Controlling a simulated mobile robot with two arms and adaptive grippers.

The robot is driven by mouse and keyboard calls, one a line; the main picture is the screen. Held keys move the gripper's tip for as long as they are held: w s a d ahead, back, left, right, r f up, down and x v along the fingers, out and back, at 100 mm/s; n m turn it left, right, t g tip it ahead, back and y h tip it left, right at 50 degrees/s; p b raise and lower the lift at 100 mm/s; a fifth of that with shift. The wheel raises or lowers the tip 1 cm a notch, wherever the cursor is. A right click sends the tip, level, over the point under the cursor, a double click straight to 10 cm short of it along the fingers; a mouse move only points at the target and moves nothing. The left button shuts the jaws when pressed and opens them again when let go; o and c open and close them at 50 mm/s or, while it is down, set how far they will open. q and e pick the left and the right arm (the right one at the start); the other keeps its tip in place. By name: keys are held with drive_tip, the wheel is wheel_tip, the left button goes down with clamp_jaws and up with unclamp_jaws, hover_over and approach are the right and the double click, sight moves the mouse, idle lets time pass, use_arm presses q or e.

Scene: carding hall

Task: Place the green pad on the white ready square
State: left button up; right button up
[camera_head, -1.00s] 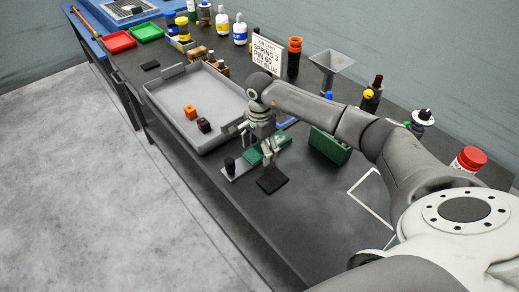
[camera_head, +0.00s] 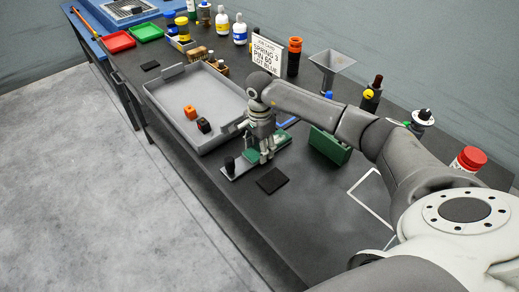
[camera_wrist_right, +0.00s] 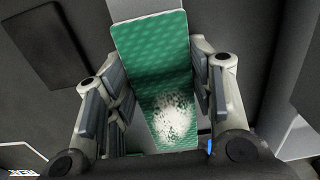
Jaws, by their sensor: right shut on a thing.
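The green pad (camera_head: 283,139) lies by a grey plate with a black knob, near the tray's front right corner. In the right wrist view the pad (camera_wrist_right: 150,50) is a textured green strip with a whitish fuzzy patch. My right gripper (camera_head: 267,157) is shut on the pad, its fingers along both long sides; they also show in the wrist view (camera_wrist_right: 160,95). The white ready square (camera_head: 371,197) is an outline on the table to the right, partly hidden by my right arm; its visible inside is bare. My left gripper is not in view.
A grey tray (camera_head: 170,112) with an orange and a black block stands left of the gripper. A black flat pad (camera_head: 272,181) lies in front. A green box (camera_head: 329,146) stands between the pad and the square. A funnel stand and bottles line the back.

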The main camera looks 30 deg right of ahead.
sight(252, 159)
drive_tip(key=shift+r, duration=0.4)
drive_tip(key=a+r, duration=0.1)
drive_tip(key=r, duration=0.1)
drive_tip(key=s+a+r+b, duration=0.1)
drive_tip(key=r, duration=0.1)
drive_tip(key=s+a+r+b, duration=0.1)
drive_tip(key=a+r, duration=0.1)
drive_tip(key=r, duration=0.1)
drive_tip(key=s+a+r+b, duration=0.2)
drive_tip(key=s+a+r, duration=0.2)
drive_tip(key=a, duration=0.4)
drive_tip(key=shift+s+a+r+b, duration=0.25)
drive_tip(key=shift+s+r+b, duration=0.05)
drive_tip(key=shift+s+r, duration=0.05)
